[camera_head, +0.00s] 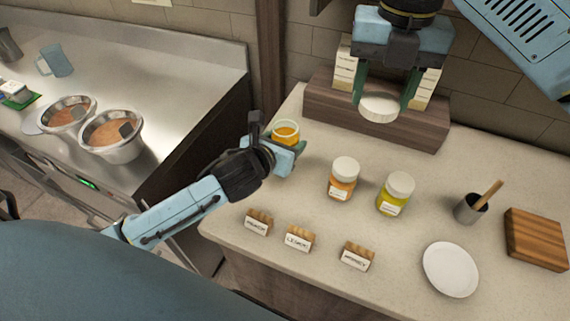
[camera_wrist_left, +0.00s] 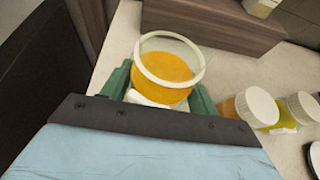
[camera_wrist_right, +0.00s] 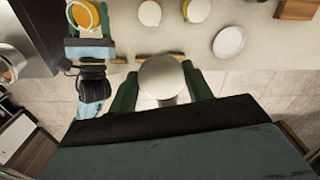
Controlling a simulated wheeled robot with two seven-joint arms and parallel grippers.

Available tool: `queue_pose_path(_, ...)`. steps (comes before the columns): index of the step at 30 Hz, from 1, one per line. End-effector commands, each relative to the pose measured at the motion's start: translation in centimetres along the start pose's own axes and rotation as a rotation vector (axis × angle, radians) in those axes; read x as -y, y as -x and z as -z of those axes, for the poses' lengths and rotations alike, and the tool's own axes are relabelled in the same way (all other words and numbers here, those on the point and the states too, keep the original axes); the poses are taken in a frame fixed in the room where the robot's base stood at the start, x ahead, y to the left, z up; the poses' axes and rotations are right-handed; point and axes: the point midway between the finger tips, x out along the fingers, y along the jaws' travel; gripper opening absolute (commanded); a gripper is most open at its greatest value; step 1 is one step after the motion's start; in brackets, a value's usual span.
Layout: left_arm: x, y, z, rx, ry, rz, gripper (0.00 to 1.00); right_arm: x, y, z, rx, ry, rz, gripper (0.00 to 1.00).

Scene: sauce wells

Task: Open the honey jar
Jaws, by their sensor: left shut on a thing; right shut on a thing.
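An open glass jar of orange-gold honey (camera_head: 286,132) is at the left part of the counter, its rim bare. My left gripper (camera_head: 282,145) is shut around the jar; the left wrist view shows the jar (camera_wrist_left: 167,75) upright between green fingers. I cannot tell whether its base touches the counter. My right gripper (camera_head: 384,92) is shut on a round white lid (camera_head: 380,107) and holds it in the air, to the right of the jar and apart from it. The lid also shows between the fingers in the right wrist view (camera_wrist_right: 162,77).
Two lidded jars, one orange (camera_head: 343,180) and one yellow (camera_head: 395,194), stand mid-counter. Label blocks (camera_head: 299,239) line the front edge. A white plate (camera_head: 450,270), grey cup (camera_head: 468,208) and wooden board (camera_head: 536,240) are at right. A wooden shelf (camera_head: 330,104) is at the back.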

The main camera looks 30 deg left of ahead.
Motion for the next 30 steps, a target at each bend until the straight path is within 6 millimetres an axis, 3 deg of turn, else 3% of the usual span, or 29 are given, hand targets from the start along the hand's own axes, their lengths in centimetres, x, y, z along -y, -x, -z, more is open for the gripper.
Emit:
queue_pose_path(3,0.0,-0.8,2.0,0.001,0.002,0.0,0.0,0.0,-0.7,0.0,0.0,-0.002,0.0,0.23)
queue_pose_path(8,0.0,-1.3,2.9,0.004,0.0,0.0,0.0,0.1,-0.9,0.0,0.0,-0.003,0.0,0.23)
queue_pose_path(15,0.0,-2.5,5.8,0.001,0.001,0.0,0.0,0.1,-1.8,0.0,0.0,-0.004,0.0,0.23)
queue_pose_path(27,0.0,-2.7,6.3,0.004,-0.002,0.001,0.0,0.1,-1.8,0.0,0.0,-0.005,0.0,0.23)
queue_pose_path(28,0.0,-2.7,6.4,0.002,-0.001,0.0,0.63,0.1,-1.8,0.0,0.0,-0.005,0.0,0.23)
queue_pose_path(30,0.0,-2.7,6.3,0.002,-0.001,0.0,0.73,0.1,-1.8,0.0,0.0,-0.005,0.0,0.23)
